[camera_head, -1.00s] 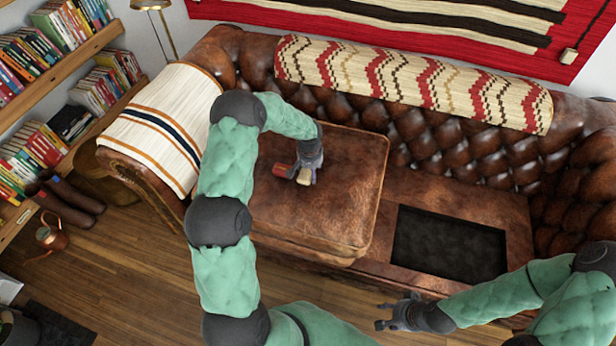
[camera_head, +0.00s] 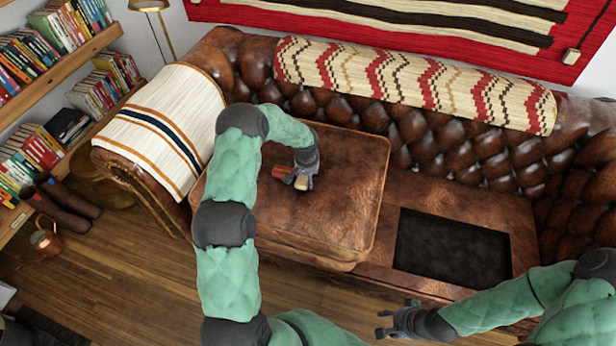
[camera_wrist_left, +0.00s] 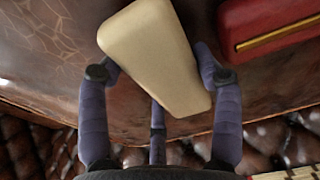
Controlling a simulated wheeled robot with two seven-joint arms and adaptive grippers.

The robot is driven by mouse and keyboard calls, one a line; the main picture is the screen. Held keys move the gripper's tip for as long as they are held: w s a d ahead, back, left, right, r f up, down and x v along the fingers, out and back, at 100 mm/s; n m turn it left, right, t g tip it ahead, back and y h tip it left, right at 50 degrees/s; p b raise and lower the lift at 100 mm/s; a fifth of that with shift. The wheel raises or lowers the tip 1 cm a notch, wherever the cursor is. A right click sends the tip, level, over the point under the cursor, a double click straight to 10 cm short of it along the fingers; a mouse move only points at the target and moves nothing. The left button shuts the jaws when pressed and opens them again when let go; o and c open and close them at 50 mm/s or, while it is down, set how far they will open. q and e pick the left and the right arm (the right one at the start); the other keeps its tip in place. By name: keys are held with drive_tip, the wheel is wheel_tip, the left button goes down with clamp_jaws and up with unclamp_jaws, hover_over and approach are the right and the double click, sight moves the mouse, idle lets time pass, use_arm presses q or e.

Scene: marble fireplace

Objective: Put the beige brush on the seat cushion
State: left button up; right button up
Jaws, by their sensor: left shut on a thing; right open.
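The beige brush (camera_head: 301,183) is a small cream block over the brown leather seat cushion (camera_head: 340,215). It also shows large in the left wrist view (camera_wrist_left: 155,55). My left gripper (camera_head: 304,176) is shut on the brush, its fingers around the block's near end. I cannot tell whether the brush touches the cushion or is just above it. My right gripper (camera_head: 390,322) is open and empty, in front of the sofa at the lower right.
A red object with a gold strip (camera_wrist_left: 275,25) lies on the cushion beside the brush. To the right, the sofa base has a dark rectangular opening (camera_head: 452,248). A striped blanket (camera_head: 165,125) covers the left armrest, and a patterned roll (camera_head: 420,85) lies along the backrest.

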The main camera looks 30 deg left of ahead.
use_arm(q)
drive_tip(key=o, duration=0.8)
drive_tip(key=shift+f, duration=0.1)
drive_tip(key=shift+r+p, duration=0.3)
drive_tip(key=shift+r, duration=0.15)
wheel_tip(320, 180, up, 11)
drive_tip(key=s+p, duration=0.1)
drive_tip(key=p, duration=0.3)
drive_tip(key=shift+s+d+r+p, duration=0.15)
drive_tip(key=shift+s+d+p, duration=0.1)
drive_tip(key=shift+p, duration=0.05)
